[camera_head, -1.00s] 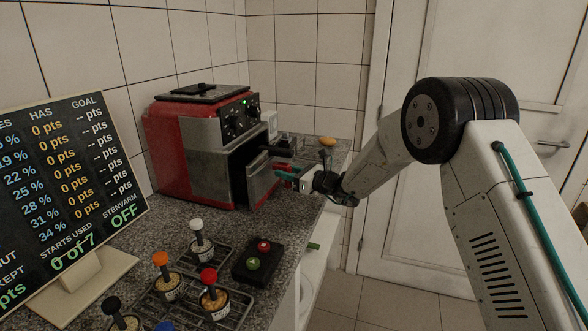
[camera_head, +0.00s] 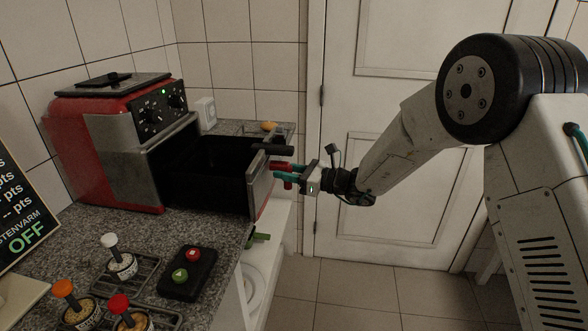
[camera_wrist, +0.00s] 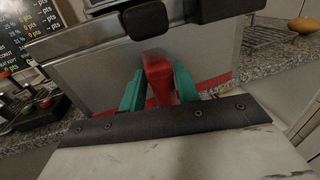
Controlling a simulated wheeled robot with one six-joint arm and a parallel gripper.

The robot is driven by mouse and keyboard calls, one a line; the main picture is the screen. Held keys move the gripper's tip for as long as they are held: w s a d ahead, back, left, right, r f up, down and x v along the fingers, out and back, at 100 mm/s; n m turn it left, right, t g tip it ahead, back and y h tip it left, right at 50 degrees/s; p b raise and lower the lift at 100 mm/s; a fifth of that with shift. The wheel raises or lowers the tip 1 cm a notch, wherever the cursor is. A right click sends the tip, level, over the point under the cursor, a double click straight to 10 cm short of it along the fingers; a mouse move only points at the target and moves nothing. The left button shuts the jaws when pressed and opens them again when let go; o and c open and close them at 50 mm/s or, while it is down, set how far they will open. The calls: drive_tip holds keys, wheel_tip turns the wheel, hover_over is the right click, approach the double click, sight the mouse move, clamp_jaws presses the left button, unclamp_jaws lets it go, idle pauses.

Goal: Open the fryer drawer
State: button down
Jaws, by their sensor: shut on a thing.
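The red and steel fryer (camera_head: 110,150) stands on the counter against the tiled wall. Its drawer (camera_head: 258,182) is pulled well out, and the dark basket space behind the steel front shows from above. A black bar (camera_head: 272,149) sticks out at the top of the drawer front. My gripper (camera_head: 284,176) is at the drawer front, with its teal fingers around a red handle (camera_wrist: 157,80). In the wrist view the fingers (camera_wrist: 158,90) lie on both sides of the red handle, close to the steel drawer front (camera_wrist: 100,75).
A black box with red and green buttons (camera_head: 187,274) sits on the counter near the drawer. A yellowish item (camera_head: 269,126) lies behind the drawer. The floor (camera_head: 355,295) at right is clear.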

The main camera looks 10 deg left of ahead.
drive_tip(key=shift+d, duration=0.15)
drive_tip(key=c, duration=1.3)
unclamp_jaws()
drive_tip(key=shift+o, duration=0.2)
drive_tip(key=s+d, duration=0.1)
drive_tip(key=d, duration=0.6)
drive_tip(key=shift+d, duration=0.35)
drive_tip(key=shift+s, duration=0.1)
